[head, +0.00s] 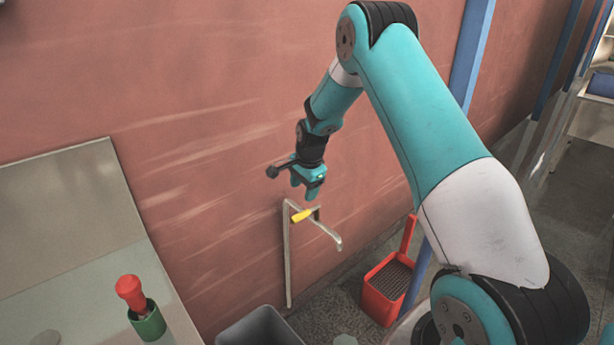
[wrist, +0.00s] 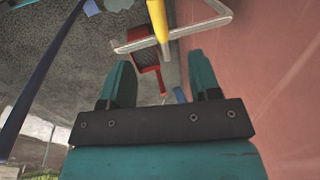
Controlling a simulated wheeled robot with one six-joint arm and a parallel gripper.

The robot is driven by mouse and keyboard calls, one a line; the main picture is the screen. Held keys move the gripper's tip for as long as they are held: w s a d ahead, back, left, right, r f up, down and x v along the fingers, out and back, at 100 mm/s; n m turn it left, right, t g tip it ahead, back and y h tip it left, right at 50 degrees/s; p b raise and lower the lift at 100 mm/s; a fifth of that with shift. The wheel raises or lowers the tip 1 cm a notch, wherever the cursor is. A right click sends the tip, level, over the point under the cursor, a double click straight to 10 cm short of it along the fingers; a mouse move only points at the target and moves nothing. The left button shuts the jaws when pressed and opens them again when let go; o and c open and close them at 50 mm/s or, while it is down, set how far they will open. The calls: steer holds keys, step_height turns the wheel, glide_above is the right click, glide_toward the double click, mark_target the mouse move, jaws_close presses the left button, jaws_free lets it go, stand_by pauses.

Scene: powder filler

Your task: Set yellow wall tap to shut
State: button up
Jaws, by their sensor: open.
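The yellow wall tap handle (head: 302,215) sits on a pale metal pipe (head: 288,255) against the reddish wall, with a curved spout (head: 328,236) reaching out to the right. In the wrist view the yellow handle (wrist: 158,18) shows at the top, beyond my fingertips, crossing the pipe. My gripper (head: 308,188) is above the tap in the head view, pointing down. In the wrist view my gripper (wrist: 162,78) has its two teal fingers apart with nothing between them. The handle and the fingers are not touching.
A red bin (head: 386,290) with an upright handle stands on the floor right of the tap. A grey container (head: 260,328) is below it. At left, a metal counter (head: 60,285) holds a green cup (head: 148,322) with a red-topped object (head: 130,290). A blue post (head: 472,45) stands behind my arm.

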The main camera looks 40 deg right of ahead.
step_height(320, 180, up, 6)
steer(key=s, duration=0.1)
steer(key=shift+b, duration=0.45)
steer(key=shift+s+r, duration=0.1)
steer(key=shift+r, duration=0.05)
